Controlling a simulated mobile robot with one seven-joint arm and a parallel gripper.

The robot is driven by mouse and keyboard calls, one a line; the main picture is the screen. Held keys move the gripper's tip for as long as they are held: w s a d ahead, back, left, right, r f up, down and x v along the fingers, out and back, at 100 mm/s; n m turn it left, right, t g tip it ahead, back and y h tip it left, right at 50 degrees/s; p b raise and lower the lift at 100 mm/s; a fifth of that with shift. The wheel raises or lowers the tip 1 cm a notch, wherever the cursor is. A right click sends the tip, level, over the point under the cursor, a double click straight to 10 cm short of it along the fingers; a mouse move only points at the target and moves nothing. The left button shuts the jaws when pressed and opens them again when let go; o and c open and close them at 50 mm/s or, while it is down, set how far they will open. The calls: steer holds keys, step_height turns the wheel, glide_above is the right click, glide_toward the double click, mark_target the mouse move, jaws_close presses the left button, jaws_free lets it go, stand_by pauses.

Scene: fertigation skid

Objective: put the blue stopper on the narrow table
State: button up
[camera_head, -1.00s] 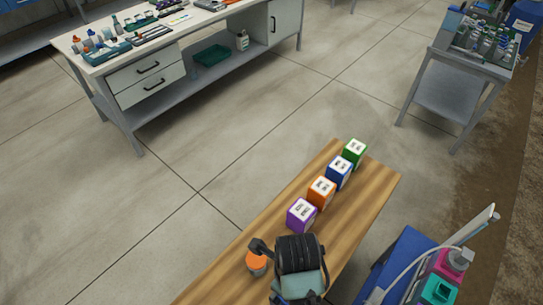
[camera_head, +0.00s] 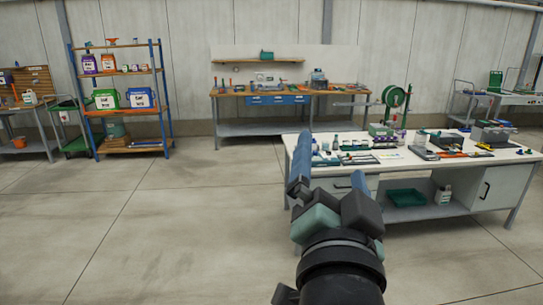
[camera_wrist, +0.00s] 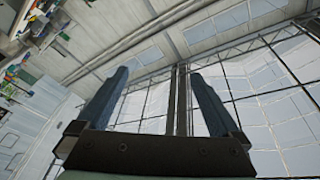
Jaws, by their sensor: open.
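My gripper (camera_head: 330,160) is raised in front of the white-topped bench in the head view. Its two blue-grey fingers are spread apart. The wrist view shows the open gripper (camera_wrist: 160,76) with nothing between the fingers, pointing up at the windows and roof. I cannot pick out a blue stopper in either current view; the items on the benches are too small to tell. No table that I can surely call the narrow table is in view now.
The white bench (camera_head: 450,172) holds tools, bottles and trays, with a green tray (camera_head: 407,198) on its lower shelf. A wooden-topped workbench (camera_head: 240,94) stands at the back wall. A shelf rack (camera_head: 130,110) with coloured containers is at left. The left floor is clear.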

steer(key=s+a+r+n+t+y, duration=0.1)
steer(key=s+a+r+n+t, duration=0.3)
steer(key=r, duration=0.5)
steer(key=s+a+r+n+t+y, duration=0.2)
steer(key=s+a+r+n+t, duration=0.1)
steer(key=s+r, duration=0.4)
step_height(320, 180, up, 2)
steer(key=shift+a+r+n+t, duration=0.1)
steer(key=shift+a+n+t, duration=0.3)
steer(key=shift+a+n, duration=0.6)
steer(key=shift+d, duration=0.2)
